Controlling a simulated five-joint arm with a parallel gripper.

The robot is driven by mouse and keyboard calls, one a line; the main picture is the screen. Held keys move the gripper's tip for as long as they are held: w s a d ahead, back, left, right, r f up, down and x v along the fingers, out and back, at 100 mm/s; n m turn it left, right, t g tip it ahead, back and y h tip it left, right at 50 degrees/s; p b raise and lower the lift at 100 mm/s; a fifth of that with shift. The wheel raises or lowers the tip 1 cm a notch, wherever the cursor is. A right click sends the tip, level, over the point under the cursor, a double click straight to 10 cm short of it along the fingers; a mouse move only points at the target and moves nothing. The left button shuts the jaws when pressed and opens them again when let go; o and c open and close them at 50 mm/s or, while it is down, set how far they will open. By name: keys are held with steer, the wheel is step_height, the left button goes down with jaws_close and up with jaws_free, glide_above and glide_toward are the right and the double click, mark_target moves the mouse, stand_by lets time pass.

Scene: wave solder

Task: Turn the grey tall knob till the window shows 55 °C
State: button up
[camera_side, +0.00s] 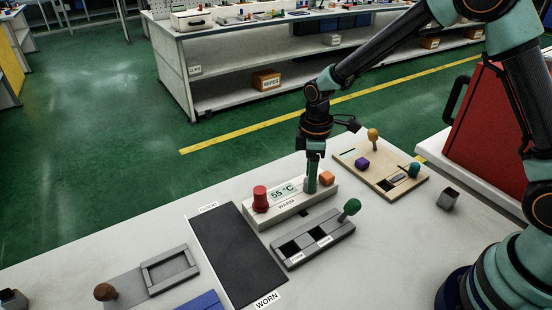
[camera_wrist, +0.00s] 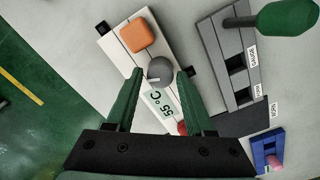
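The grey knob (camera_wrist: 160,72) stands on a white panel, between an orange block-like button and the display window. A light mark shows on its top. The window (camera_wrist: 160,106) reads 55 °C, and it also reads 55 °C in the side view (camera_side: 283,191). My gripper (camera_wrist: 160,74) points down over the panel with one green finger on each side of the knob. Narrow gaps seem to show between the fingers and the knob, so the gripper looks open around it. In the side view my gripper (camera_side: 312,182) hides the knob.
On the panel (camera_side: 298,209) a red knob (camera_side: 260,198) stands left and an orange button (camera_side: 326,178) right. A grey two-slot fixture with a green-knobbed lever (camera_side: 351,206) is in front. A wooden board (camera_side: 350,162) lies behind right. A black mat (camera_side: 235,255) lies left.

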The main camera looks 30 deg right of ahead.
step_height(320, 180, up, 12)
stand_by(0.6)
steer(key=s+d+r+m+t, duration=0.2)
steer(key=s+d+r+m, duration=0.1)
steer(key=s, duration=0.4)
steer(key=s+d+r+m+t, duration=0.3)
steer(key=s+d+r+m, duration=0.1)
steer(key=s+m, duration=0.3)
steer(key=shift+d+r+m+t, duration=0.25)
steer(key=shift+r+m+t, duration=0.05)
steer(key=shift+r+m, duration=0.25)
